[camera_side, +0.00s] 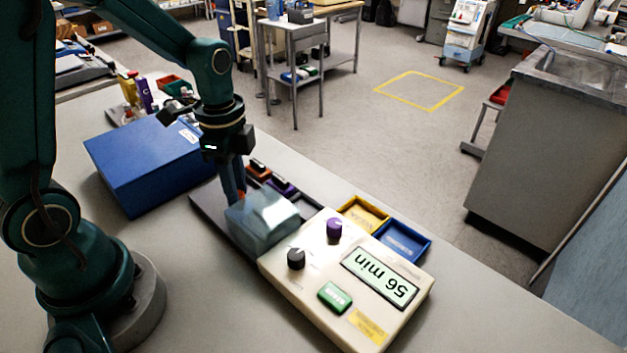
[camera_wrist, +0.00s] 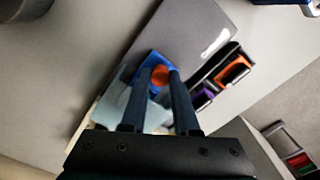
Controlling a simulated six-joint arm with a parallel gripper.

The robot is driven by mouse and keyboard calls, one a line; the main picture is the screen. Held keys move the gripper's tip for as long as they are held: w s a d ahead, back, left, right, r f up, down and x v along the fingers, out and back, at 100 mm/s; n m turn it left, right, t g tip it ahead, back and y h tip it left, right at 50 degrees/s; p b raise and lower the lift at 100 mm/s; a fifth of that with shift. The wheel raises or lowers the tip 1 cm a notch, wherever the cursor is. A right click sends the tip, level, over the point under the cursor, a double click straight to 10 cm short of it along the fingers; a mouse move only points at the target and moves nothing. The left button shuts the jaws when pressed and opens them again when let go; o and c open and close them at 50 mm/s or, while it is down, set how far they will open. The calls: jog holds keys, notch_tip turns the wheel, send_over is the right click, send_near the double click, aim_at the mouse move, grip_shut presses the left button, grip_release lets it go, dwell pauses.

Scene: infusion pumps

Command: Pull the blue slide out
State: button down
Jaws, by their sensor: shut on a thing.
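The cream infusion pump (camera_side: 330,303) lies on the bench with a "56 min" display, black and purple knobs and a green button. A pale, see-through housing (camera_side: 262,221) sits at its left end and also shows in the wrist view (camera_wrist: 110,106). The blue slide (camera_wrist: 150,61) shows at the housing with an orange knob (camera_wrist: 160,76) on it. My gripper (camera_wrist: 158,71) is pointed down with a finger on each side of this knob, shut on it. In the side view my gripper (camera_side: 240,196) is at the housing's far-left edge, where the slide is mostly hidden.
A dark grey plate (camera_side: 212,207) extends left of the housing. A large blue box (camera_side: 140,165) stands behind it. Small compartments with orange and purple items (camera_side: 281,185) line the far side. A yellow tray (camera_side: 365,213) and blue tray (camera_side: 402,240) sit behind the pump.

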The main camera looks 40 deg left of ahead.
jog(key=a, duration=0.7)
jog(key=shift+a+r, duration=0.1)
jog(key=shift+a, duration=0.2)
jog(key=c, duration=0.9)
grip_release()
notch_tip(320, 180, up, 5)
jog(key=shift+r, duration=0.1)
